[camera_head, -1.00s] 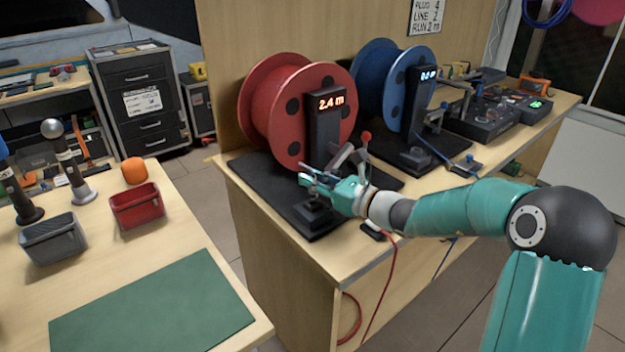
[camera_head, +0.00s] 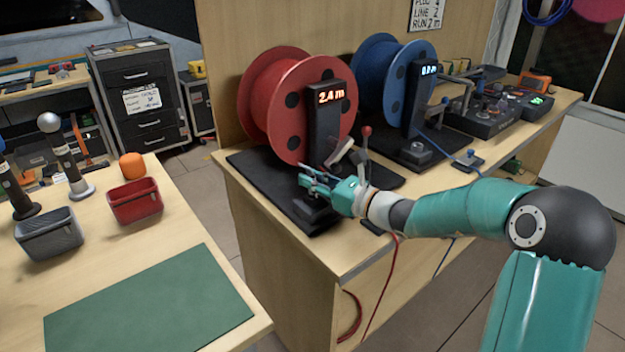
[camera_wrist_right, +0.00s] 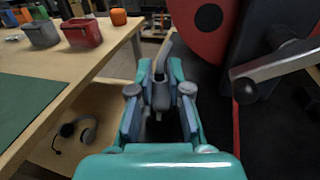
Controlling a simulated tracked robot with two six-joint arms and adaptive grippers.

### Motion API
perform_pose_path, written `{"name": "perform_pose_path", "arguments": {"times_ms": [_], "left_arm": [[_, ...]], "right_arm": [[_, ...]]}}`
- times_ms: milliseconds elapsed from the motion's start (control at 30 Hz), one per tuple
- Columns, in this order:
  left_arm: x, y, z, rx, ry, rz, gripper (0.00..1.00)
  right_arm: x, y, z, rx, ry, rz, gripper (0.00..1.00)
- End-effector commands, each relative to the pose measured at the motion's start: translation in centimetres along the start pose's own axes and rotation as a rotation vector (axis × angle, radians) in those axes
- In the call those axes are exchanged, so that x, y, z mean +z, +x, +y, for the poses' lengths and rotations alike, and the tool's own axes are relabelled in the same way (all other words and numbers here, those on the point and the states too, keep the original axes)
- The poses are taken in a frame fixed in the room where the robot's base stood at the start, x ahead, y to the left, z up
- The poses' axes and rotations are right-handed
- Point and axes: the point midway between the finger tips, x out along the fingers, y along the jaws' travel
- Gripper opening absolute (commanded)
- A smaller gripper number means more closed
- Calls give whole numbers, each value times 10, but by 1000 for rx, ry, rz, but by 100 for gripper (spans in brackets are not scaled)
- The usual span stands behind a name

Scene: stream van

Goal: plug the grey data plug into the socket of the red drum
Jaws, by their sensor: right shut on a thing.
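The red drum (camera_head: 272,92) stands on a black base plate (camera_head: 250,162), with a dark post (camera_head: 325,125) reading 2.4 m. My right gripper (camera_head: 312,182) is low over the front of this plate, pointing left. In the right wrist view, its fingers (camera_wrist_right: 160,100) are closed around a grey piece that looks like the data plug (camera_wrist_right: 162,90), with a bent grey stem reaching forward. A dark block (camera_head: 312,208) sits under the fingers; the socket opening is hidden, so I cannot tell whether plug and socket touch. My left gripper is not in view.
A red-knobbed lever (camera_head: 366,132) and grey arm (camera_head: 341,152) stand close behind my gripper. A blue drum (camera_head: 375,85) is farther right. A red cable (camera_head: 388,275) hangs over the bench edge. The left table holds a red bin (camera_head: 135,203) and a clear green mat (camera_head: 150,305).

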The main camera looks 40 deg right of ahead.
Motion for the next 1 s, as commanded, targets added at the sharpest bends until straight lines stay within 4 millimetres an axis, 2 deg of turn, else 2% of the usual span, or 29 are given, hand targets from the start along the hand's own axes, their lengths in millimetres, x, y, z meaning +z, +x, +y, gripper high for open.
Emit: {"name": "perform_pose_path", "arguments": {"times_ms": [233,267,400,433,767,867,1000], "left_arm": [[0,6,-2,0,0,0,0],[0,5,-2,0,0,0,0],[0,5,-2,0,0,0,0],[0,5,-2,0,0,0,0],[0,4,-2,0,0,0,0],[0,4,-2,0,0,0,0],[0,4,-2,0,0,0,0]], "right_arm": [[-7,0,0,0,0,0,0],[-6,0,0,0,0,0,20],[-5,0,0,0,0,0,44],[-5,0,0,0,0,0,46],[-5,-2,0,-1,0,0,46],[-5,-9,-1,-3,-1,1,46],[-5,-29,-1,-5,0,1,46]]}}
